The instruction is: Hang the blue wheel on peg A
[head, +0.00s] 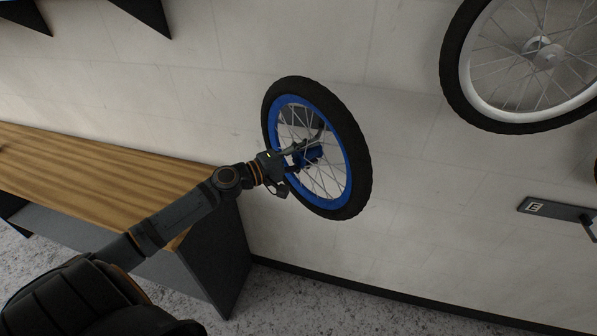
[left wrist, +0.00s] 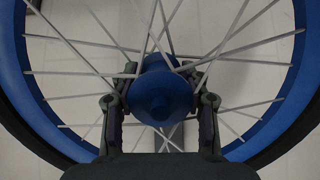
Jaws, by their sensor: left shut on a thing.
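The blue wheel (head: 346,160) has a blue rim, a blue hub and a black tyre. It stands nearly upright, face on to the white wall, in the middle of the head view. My left gripper (head: 298,155) is shut on its hub from the near side. In the left wrist view the two fingers (left wrist: 160,103) sit on either side of the blue hub (left wrist: 161,88). A dark strip shows behind the spokes there, partly hidden by the hub. No letter A can be read. My right gripper is not in view.
A white-rimmed wheel (head: 470,75) hangs on the wall at upper right. A dark plate marked E (head: 553,209) with a peg is below it. A wooden-topped bench (head: 95,180) stands at left. Dark brackets (head: 145,15) are at upper left.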

